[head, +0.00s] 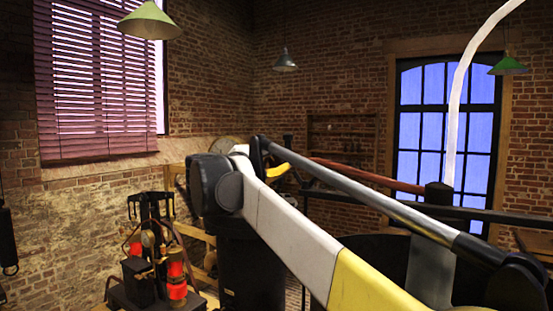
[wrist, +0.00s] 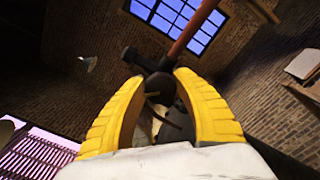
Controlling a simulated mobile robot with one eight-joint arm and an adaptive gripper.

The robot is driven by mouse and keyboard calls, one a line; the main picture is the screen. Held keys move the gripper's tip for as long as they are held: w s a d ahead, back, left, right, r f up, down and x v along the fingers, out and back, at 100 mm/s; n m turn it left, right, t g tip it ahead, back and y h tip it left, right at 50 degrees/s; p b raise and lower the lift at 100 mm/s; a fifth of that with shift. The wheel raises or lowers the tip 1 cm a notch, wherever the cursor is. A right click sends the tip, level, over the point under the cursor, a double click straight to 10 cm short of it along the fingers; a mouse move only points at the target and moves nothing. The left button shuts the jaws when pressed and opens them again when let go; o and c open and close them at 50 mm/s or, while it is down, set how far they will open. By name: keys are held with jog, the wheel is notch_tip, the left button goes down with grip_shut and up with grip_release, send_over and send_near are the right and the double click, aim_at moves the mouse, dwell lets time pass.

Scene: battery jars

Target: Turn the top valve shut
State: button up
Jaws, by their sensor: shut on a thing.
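In the wrist view, my gripper (wrist: 160,82) has its two yellow curved fingers closed around a dark fitting (wrist: 152,64), which looks like the valve. A short dark stub sticks out from it to the upper left. A reddish-brown pipe (wrist: 190,34) runs up and right from the fitting. Which way the valve is turned cannot be told. In the head view, a yellow part (head: 279,172) shows behind my arm, probably my gripper. The valve itself is mostly hidden there. The reddish pipe (head: 368,177) runs right from that area to a dark post (head: 438,194).
A dark apparatus with red glowing jars (head: 176,273) stands at the lower left. A dark rail (head: 480,213) crosses at the right. Brick walls, a tall window (head: 450,120) and hanging lamps (head: 285,62) lie behind. My arm blocks much of the middle.

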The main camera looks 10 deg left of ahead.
jog(key=m, duration=0.4)
jog(key=shift+m, duration=2.1)
jog(key=shift+f, duration=0.1)
jog(key=o, duration=1.2)
jog(key=shift+d, duration=0.1)
jog(key=shift+c, duration=0.2)
jog(key=v, duration=1.2)
jog(key=shift+w, duration=0.1)
